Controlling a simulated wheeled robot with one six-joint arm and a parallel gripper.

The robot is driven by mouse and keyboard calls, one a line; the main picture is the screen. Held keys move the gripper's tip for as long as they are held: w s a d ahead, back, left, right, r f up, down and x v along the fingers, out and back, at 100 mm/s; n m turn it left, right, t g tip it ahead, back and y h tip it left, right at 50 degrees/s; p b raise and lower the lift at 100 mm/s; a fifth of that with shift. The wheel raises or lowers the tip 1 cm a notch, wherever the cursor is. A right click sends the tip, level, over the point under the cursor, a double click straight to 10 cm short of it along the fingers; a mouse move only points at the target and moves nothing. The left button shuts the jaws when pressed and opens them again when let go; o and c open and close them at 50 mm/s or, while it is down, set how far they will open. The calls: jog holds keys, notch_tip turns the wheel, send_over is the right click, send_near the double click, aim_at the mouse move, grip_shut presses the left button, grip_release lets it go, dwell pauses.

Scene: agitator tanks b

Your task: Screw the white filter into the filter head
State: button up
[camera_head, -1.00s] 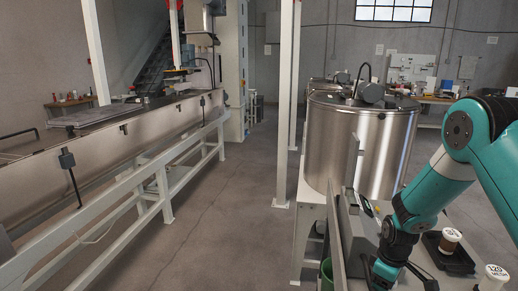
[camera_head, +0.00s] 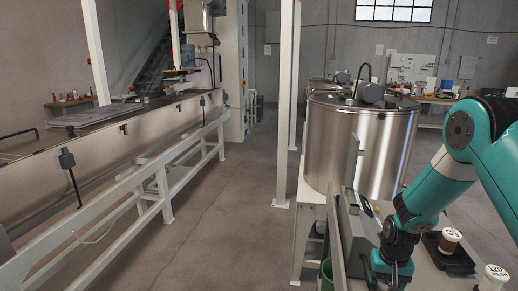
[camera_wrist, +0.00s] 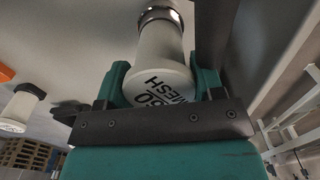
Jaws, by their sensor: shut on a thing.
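The white filter (camera_wrist: 163,65) is between the teal fingers of my gripper (camera_wrist: 161,85) in the wrist view. Its near end carries dark lettering that reads as 60 MESH. My gripper is shut on it around this wide end. The filter's narrower far end points to a shiny metal round part (camera_wrist: 160,14) at the top edge, perhaps the filter head. I cannot tell how far the two are engaged. In the head view my arm reaches down at the right, and the held filter is not visible there.
A white filter marked 120 (camera_head: 492,279) stands at the lower right of the head view. A brown-and-white filter (camera_head: 450,240) stands at a black tray (camera_head: 457,262). Another white filter (camera_wrist: 24,101) shows left in the wrist view. A steel tank (camera_head: 357,145) stands behind my arm.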

jog(key=m, duration=0.4)
jog(key=shift+s, duration=0.15)
jog(key=shift+c, duration=0.6)
jog(key=shift+m, duration=1.2)
jog(key=o, duration=1)
jog(key=shift+m, duration=0.4)
jog(key=o, duration=0.5)
jog(key=shift+r, duration=0.1)
